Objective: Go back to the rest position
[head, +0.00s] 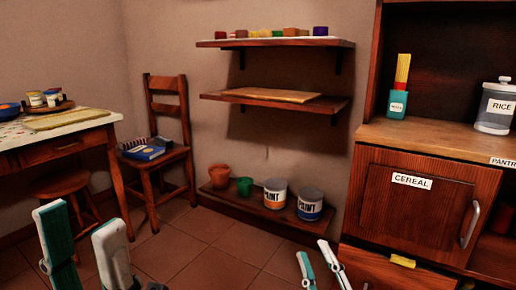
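My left gripper (82,222) is at the bottom left of the head view. Its two white-and-green fingers stand apart with nothing between them. My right gripper (313,251) is at the bottom centre, in front of the tiled floor and low shelf. Its two fingers are also apart and empty. Neither gripper appears to touch anything. The lower parts of both are cut off by the picture edge.
A table (60,136) and stool (62,184) stand left, beside a wooden chair (167,162) holding books. Paint cans (275,193) and pots sit on the low shelf (245,203). A cabinet labelled CEREAL (412,215) stands right. Floor tiles (215,250) are clear between.

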